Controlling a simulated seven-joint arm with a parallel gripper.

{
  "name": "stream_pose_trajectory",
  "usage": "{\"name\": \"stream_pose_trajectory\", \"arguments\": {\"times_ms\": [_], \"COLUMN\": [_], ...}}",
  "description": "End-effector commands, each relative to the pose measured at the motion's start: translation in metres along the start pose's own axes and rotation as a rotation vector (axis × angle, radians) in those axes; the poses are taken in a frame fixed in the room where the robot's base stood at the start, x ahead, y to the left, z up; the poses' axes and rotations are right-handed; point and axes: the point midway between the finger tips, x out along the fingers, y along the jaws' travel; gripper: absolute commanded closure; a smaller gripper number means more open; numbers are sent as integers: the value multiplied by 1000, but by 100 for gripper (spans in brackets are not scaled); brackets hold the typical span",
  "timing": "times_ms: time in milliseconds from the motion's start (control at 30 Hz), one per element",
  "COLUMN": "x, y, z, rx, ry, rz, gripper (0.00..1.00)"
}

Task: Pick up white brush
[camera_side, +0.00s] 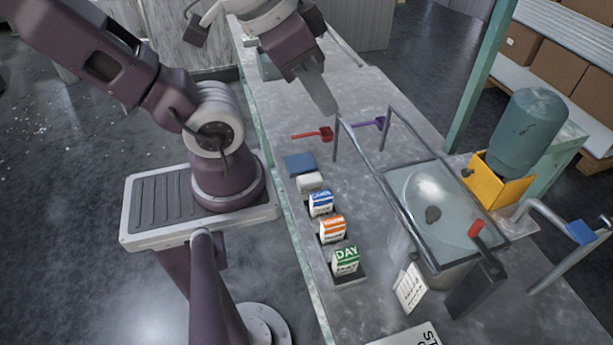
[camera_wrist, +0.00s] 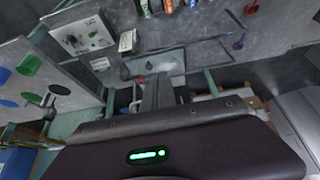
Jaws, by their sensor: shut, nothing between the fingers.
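No thing is plainly a white brush. A small white block (camera_side: 310,182) lies in the row on the bench in the side view, between a dark blue block (camera_side: 299,163) and a box with a blue label (camera_side: 320,203); I cannot tell whether it is the brush. My gripper (camera_side: 327,108) is above the bench's far part, beyond the white block, pointing down with its fingers together and empty. The fingers also show in the wrist view (camera_wrist: 158,95), in front of the basin (camera_wrist: 170,61). I cannot make out the white block there.
A red scoop-like tool (camera_side: 315,133) and a purple one (camera_side: 369,123) lie near my gripper. A metal rail frame (camera_side: 375,165) rises above the basin (camera_side: 455,185). Orange (camera_side: 332,229) and green (camera_side: 345,260) labelled boxes continue the row. A green tank (camera_side: 525,130) stands right.

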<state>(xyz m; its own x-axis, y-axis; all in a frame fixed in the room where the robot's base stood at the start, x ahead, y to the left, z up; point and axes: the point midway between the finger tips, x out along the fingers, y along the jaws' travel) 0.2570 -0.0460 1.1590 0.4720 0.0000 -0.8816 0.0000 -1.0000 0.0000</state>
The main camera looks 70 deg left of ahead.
Motion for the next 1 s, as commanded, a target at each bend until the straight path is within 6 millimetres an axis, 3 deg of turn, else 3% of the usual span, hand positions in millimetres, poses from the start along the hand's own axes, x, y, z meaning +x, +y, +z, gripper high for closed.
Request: {"name": "stream_pose_trajectory", "arguments": {"times_ms": [467, 567, 933, 1000], "x": [0, 0, 0, 0], "y": [0, 0, 0, 0], "z": [0, 0, 0, 0], "rx": [0, 0, 0, 0], "ry": [0, 0, 0, 0], "rz": [0, 0, 0, 0], "gripper": [100, 84, 12, 7]}}
